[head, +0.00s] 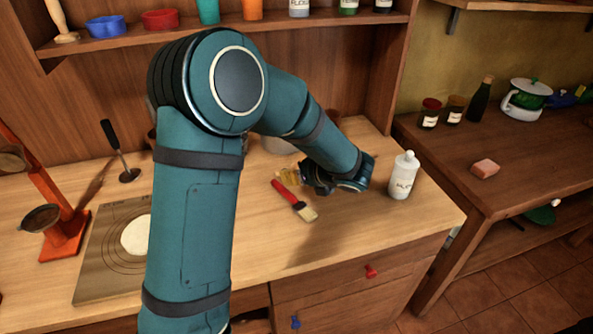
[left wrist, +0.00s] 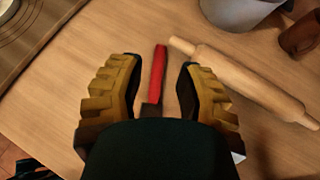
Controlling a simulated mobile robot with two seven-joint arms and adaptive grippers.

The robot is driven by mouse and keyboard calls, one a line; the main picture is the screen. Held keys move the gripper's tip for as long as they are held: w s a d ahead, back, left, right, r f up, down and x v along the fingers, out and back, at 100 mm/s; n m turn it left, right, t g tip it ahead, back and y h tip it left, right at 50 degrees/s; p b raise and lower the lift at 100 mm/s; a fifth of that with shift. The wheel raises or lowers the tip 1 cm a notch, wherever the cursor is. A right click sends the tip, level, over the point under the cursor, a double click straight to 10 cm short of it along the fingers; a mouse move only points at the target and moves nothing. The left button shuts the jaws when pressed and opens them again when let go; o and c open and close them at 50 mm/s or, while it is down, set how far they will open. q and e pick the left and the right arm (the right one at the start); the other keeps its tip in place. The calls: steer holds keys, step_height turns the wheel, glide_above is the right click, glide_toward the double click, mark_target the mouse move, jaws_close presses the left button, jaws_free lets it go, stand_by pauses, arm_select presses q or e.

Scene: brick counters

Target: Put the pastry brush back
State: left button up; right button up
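My left gripper (head: 288,178), with yellow fingers, is low by the far end of the handle. In the left wrist view the gripper (left wrist: 158,68) is open, with the red handle (left wrist: 157,75) between its spread fingers in the picture. I cannot tell whether the fingers touch it. The bristles are hidden there behind the gripper body. My right gripper is not in view.
A rolling pin (left wrist: 240,80) lies right of the fingers. A white bottle (head: 403,177) stands right of my gripper. At left are an orange-red stand (head: 62,236) with a strainer (head: 41,218), and a board (head: 100,270) with dough (head: 136,236). The front counter is clear.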

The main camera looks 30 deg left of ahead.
arm_select(q)
steer(key=p+v, duration=0.2)
steer(key=v, duration=1)
steer(key=shift+d+r, duration=0.1)
steer(key=shift+r, duration=0.05)
stand_by(0.3)
